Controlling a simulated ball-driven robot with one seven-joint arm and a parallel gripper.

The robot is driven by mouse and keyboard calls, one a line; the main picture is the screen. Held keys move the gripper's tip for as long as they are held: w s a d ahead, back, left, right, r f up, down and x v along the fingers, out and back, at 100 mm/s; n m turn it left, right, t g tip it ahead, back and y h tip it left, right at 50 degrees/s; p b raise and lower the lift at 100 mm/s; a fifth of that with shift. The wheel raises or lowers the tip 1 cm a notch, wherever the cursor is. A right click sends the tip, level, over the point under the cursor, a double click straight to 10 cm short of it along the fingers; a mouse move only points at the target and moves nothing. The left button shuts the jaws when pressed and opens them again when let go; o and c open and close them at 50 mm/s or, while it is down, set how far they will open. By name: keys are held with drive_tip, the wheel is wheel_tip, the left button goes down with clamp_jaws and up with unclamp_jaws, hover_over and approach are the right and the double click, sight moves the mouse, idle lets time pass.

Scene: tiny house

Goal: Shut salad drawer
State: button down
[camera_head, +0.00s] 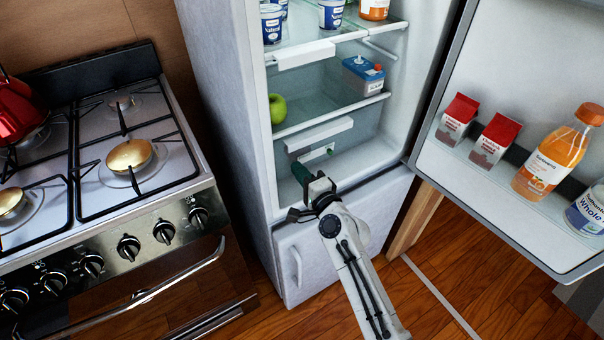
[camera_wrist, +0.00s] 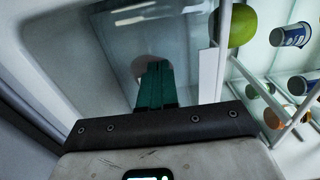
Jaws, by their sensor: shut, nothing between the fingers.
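The salad drawer (camera_head: 320,134) is low in the open fridge, with a pale bar along the top of its clear front. In the wrist view its clear panel (camera_wrist: 185,50) fills the middle, with a reflection of my fingers in it. My gripper (camera_head: 300,171) is at the fridge's lower opening, in front of and below the bar. Its teal fingers (camera_wrist: 156,80) are together, empty, and point at the panel. I cannot tell whether they touch it, or how far out the drawer stands.
A green apple (camera_head: 278,109) and a blue-and-grey container (camera_head: 362,76) are on the shelf above. The open fridge door (camera_head: 480,185) at right holds two cartons and bottles. A stove (camera_head: 110,180) stands left. The wooden floor in front is clear.

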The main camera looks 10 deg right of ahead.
drive_tip(key=v, duration=1.1)
drive_tip(key=shift+s, duration=0.1)
drive_tip(key=s+d+f+n+g+p, duration=0.25)
drive_tip(key=s+n+g+p, duration=0.25)
drive_tip(key=s+n+g, duration=0.7)
drive_tip(key=s+d+r+n+g+h+p, duration=0.1)
drive_tip(key=s+d+g+h+p, duration=0.1)
drive_tip(key=s, duration=0.9)
drive_tip(key=s+d+r+n+g+h+p, duration=0.1)
drive_tip(key=s+d+g+h, duration=0.1)
drive_tip(key=s+d, duration=0.5)
drive_tip(key=s+h, duration=0.1)
drive_tip(key=s, duration=0.4)
drive_tip(key=shift+s+d+h+p, duration=0.15)
drive_tip(key=shift+d+h+p, duration=0.2)
drive_tip(key=shift+h, duration=0.05)
drive_tip(key=c, duration=1.8)
unclamp_jaws()
drive_tip(key=shift+r, duration=0.1)
